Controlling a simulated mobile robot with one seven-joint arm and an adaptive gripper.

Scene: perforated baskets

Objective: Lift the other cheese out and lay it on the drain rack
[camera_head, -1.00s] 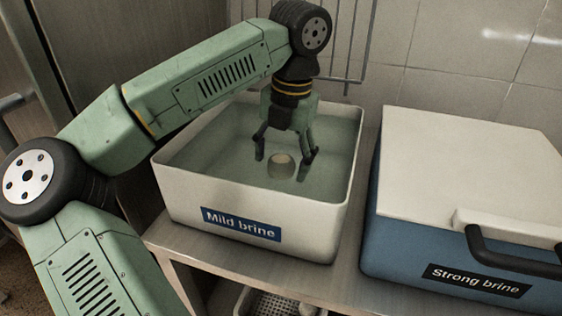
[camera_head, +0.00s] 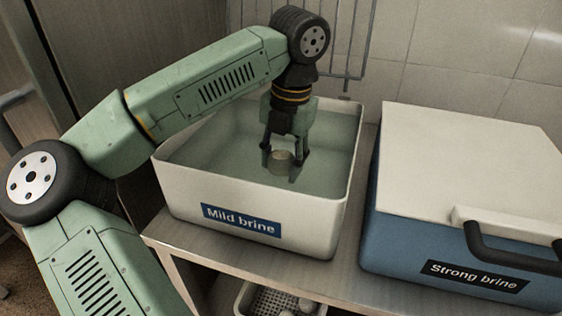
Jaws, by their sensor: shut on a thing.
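The cheese (camera_head: 280,160) is a small pale round piece in the open white tub labelled "Mild brine" (camera_head: 178,190). My gripper (camera_head: 282,163) reaches down into the tub, with its fingers shut on the two sides of the cheese. The cheese is at the surface of the greenish brine; I cannot tell how much of it is under. A perforated white basket (camera_head: 243,302), perhaps the drain rack, stands below the shelf at the bottom edge, with pale round things in it. Most of it is hidden by the shelf and cut off by the frame.
A blue box labelled "Strong brine" (camera_head: 400,243) with a white lid (camera_head: 460,165) and dark handle stands right of the tub on the metal shelf (camera_head: 255,257). A wire rack (camera_head: 350,60) hangs on the tiled wall behind. The tub's walls surround my gripper.

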